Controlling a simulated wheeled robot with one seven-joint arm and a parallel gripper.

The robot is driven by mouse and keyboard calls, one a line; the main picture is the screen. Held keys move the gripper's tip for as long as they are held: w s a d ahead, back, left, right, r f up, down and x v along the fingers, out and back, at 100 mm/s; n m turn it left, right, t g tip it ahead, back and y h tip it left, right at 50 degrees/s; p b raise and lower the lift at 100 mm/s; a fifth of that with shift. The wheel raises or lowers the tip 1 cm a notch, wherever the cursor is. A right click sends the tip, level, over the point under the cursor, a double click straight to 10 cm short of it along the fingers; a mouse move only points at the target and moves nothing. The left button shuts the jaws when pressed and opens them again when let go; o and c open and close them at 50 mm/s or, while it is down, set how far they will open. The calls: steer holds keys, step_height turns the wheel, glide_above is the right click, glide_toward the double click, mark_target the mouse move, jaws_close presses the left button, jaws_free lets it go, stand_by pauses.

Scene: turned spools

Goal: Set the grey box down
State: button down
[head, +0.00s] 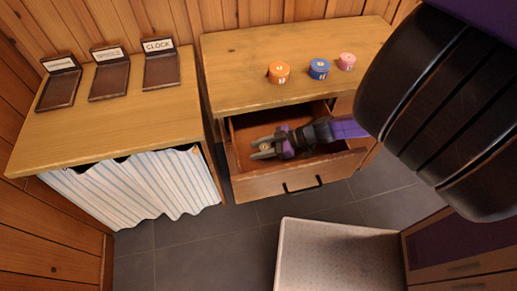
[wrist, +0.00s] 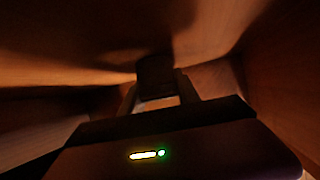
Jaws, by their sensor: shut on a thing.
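My gripper (head: 258,150) is inside the open drawer (head: 318,171), low over its left part, with its fingers pointing left. The dim wrist view shows my gripper (wrist: 158,92) shut on a dark, blocky thing (wrist: 155,72), which I take for the grey box. Its colour is lost in the shadow there, and in the head view the fingers mostly hide it. I cannot tell whether it touches the drawer floor.
The wooden cabinet top (head: 235,75) bears an orange spool (head: 279,73), a blue spool (head: 319,69) and a pink spool (head: 347,61). A second counter (head: 110,135) at the left holds labelled dark stands, one reading CLOCK (head: 161,70). Drawer walls surround my gripper closely.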

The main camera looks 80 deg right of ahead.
mark_target(265, 147)
steer(key=c, duration=0.9)
jaws_free()
steer(key=shift+r, duration=0.2)
steer(key=v, duration=0.6)
steer(key=shift+s+d, duration=0.1)
steer(key=shift+s, duration=0.3)
steer(key=shift+s+r, duration=0.2)
steer(key=shift+s, duration=0.05)
steer(key=shift+r, duration=0.1)
